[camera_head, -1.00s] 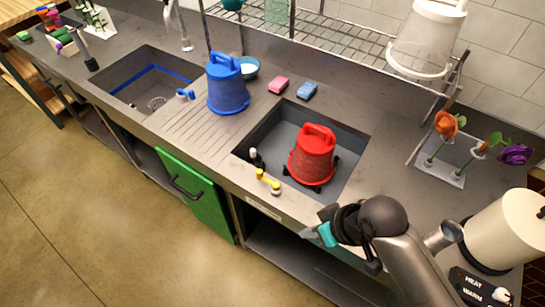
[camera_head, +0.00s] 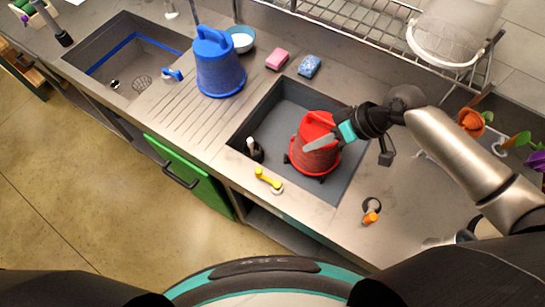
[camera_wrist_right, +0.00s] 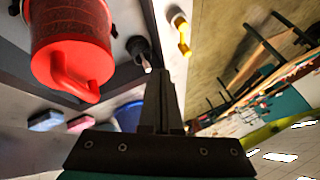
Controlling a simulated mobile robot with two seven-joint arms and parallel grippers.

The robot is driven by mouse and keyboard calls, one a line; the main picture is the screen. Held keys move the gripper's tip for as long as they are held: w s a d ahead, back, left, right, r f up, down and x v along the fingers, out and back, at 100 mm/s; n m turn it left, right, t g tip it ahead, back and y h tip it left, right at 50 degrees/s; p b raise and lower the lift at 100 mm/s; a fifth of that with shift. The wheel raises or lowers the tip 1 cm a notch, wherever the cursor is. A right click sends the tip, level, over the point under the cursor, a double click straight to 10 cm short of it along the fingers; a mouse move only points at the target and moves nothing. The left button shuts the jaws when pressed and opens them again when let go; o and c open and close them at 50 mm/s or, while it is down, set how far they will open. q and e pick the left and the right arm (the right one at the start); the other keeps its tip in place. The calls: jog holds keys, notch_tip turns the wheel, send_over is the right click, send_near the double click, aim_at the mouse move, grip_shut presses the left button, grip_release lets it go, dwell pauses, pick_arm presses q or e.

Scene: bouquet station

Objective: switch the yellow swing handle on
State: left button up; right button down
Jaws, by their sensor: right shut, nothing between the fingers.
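The yellow swing handle (camera_head: 268,181) lies on the counter's front strip, just in front of the right basin. Its round white-grey base is at the lower right end and its arm points up and left. In the right wrist view the yellow handle (camera_wrist_right: 182,35) is at the top, right of the fingers. My right gripper (camera_head: 308,148) is shut and empty, in front of the red bucket in the head view, up and right of the handle and apart from it. The closed fingers (camera_wrist_right: 160,88) show in the wrist view. My left gripper is not in view.
The red bucket (camera_head: 313,158) stands in the right basin (camera_head: 345,180), with a black faucet-like piece (camera_head: 255,149) at its left. A blue bucket (camera_head: 220,75) stands on the drainboard. An orange-tipped handle (camera_head: 370,217) is on the counter at right. A blue-handled one (camera_head: 172,74) is by the left basin.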

jog(key=p, duration=0.1)
send_near(268, 178)
jog(key=w+a+f, duration=0.3)
jog(key=a+f, duration=0.1)
jog(key=shift+w+f, duration=0.35)
jog(key=shift+w, duration=0.05)
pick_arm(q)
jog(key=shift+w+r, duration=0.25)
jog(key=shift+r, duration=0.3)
pick_arm(e)
jog(key=shift+s+a+f, duration=0.1)
jog(key=shift+s+a, duration=0.05)
jog(key=shift+a, duration=0.15)
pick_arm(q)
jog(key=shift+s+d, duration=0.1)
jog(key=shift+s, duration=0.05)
